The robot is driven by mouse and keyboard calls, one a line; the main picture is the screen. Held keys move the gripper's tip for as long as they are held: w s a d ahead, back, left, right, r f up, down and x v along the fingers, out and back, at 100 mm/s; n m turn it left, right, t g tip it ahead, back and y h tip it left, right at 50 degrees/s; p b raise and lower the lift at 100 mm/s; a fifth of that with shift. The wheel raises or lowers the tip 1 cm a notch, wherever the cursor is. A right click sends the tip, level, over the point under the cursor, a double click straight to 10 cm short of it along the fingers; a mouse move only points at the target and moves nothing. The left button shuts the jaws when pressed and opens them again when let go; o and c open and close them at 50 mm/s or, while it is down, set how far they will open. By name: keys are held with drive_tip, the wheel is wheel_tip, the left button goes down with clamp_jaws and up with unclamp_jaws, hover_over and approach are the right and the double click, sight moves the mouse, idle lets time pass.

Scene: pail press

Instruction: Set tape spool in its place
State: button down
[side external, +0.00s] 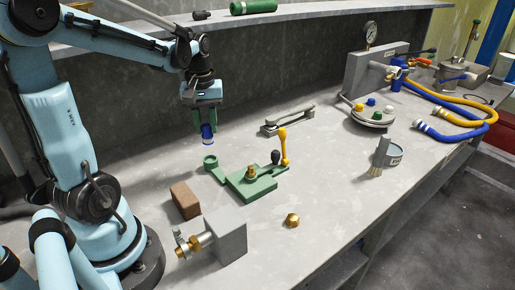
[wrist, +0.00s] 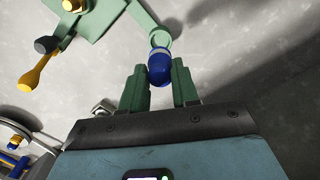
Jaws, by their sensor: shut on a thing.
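The tape spool (side external: 208,136), a small blue cylinder with a pale band near its bottom, hangs below my gripper (side external: 206,123). In the wrist view the blue spool (wrist: 160,68) shows between the green fingertips of my gripper (wrist: 160,88), which is shut on it. A green fixture (side external: 250,184) lies on the bench with a small round green cup (side external: 210,161) on an arm at its left end. The spool is above the cup and apart from it in the side view. In the wrist view the cup (wrist: 160,38) shows just beyond the spool, partly hidden by it.
The fixture carries a yellow-handled lever (side external: 283,145) and a dark knob (side external: 275,157). A brown block (side external: 185,200), a grey block with brass fitting (side external: 226,236) and a brass nut (side external: 292,220) stand nearer the front. A grey clamp bar (side external: 288,120) lies behind.

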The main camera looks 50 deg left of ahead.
sight(208, 142)
drive_tip(key=shift+f, duration=0.1)
drive_tip(key=shift+f, duration=2.2)
drive_tip(key=shift+f, duration=0.2)
drive_tip(key=shift+f, duration=0.35)
drive_tip(key=shift+f, duration=0.4)
drive_tip(key=c, duration=0.8)
unclamp_jaws()
drive_tip(key=shift+r, duration=0.15)
wheel_tip(208, 142, up, 12)
drive_tip(key=shift+f, duration=0.1)
